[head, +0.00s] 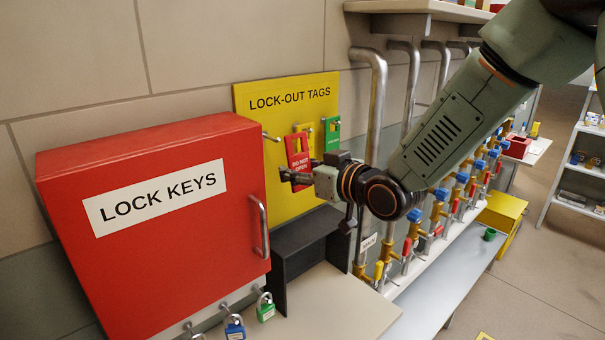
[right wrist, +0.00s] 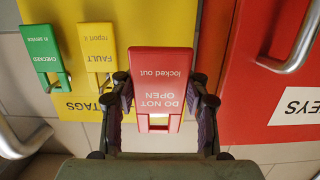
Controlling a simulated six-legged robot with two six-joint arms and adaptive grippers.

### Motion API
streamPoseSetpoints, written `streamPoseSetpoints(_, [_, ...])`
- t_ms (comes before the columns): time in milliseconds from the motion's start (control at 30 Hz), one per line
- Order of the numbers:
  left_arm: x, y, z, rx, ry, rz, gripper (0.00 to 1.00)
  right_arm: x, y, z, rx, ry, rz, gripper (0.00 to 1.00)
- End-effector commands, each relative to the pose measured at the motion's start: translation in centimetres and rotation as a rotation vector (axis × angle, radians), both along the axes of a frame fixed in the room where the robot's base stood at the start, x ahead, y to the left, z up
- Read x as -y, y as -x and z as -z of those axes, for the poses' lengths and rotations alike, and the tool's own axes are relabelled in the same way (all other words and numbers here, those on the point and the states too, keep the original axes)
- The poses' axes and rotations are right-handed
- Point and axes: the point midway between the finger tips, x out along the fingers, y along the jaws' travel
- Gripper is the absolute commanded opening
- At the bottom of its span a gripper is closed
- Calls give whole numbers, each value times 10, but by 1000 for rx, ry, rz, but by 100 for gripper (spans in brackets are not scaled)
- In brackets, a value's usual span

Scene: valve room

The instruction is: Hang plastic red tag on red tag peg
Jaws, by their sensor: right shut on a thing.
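The plastic red tag (head: 298,152) reads "DO NOT OPEN" and is held in my right gripper (head: 290,177) in front of the yellow lock-out tags board (head: 288,93). In the right wrist view, the red tag (right wrist: 163,68) stands between the two fingers of my right gripper (right wrist: 165,108), which are shut on its sides. In the right wrist view I cannot make out this peg. My left gripper is not in view.
A yellow tag (right wrist: 98,50) and a green tag (right wrist: 41,52) hang on the board. The red lock keys cabinet (head: 160,255) stands close on the left, with a handle (head: 262,225). A black box-like stand (head: 305,240) is below the board; pipes (head: 377,100) rise on the right.

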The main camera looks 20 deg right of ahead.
Motion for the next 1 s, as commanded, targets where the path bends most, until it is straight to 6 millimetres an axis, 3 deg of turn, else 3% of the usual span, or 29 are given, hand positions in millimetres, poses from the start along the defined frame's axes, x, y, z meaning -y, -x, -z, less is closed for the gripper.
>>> streamPoseSetpoints(1000, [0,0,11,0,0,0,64,-20,-49,5,2,2,-2,7])
